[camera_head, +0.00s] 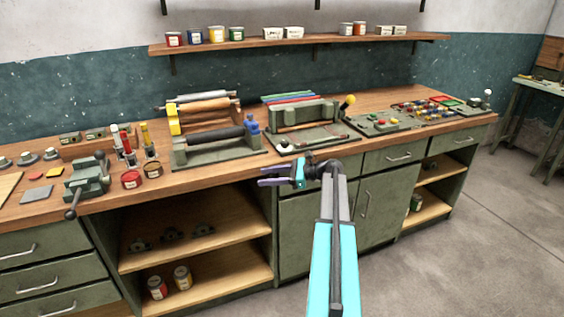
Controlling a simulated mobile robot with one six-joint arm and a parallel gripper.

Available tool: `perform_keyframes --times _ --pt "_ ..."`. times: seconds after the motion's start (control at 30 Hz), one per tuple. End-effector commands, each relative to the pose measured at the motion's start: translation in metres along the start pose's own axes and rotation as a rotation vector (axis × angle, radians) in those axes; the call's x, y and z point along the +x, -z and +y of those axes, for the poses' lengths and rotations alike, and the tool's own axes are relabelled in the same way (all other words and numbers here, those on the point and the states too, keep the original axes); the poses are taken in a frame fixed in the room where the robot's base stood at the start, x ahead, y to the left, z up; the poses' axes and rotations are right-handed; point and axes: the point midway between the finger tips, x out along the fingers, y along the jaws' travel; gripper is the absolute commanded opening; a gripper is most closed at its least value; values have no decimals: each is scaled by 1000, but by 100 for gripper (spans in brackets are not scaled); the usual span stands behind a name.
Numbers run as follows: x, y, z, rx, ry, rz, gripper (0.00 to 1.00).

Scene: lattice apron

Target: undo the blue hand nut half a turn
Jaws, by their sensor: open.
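The blue hand nut (250,124) sits at the right end of the roller device (215,152) on the workbench, beside the end of the dark roller (214,137). A yellow part (173,118) is at the device's left end. My gripper (262,176) is open and empty, with its purple fingers pointing left. In the picture it is in front of and below the blue nut, near the bench's front edge, apart from the nut. The nut's far side is hidden, and its details are too small to tell.
A green vise (88,180) with small cans stands to the left on the bench (330,144). A press with a yellow knob (350,100) stands right of the roller device. A wall shelf (290,41) holds cans above. Open shelves and drawers lie below; the floor (480,235) at right is clear.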

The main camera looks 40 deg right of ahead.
Motion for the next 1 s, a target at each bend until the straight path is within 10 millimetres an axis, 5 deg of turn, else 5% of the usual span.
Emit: perform_keyframes --times 0.27,0.6,0.8,1.0 --pt "73 63 64 -92 -113 124 45" --pt "174 177 216 -343 -415 335 45" --pt "201 236 313 -521 -637 424 45" --pt "204 286 406 -716 -884 477 45"
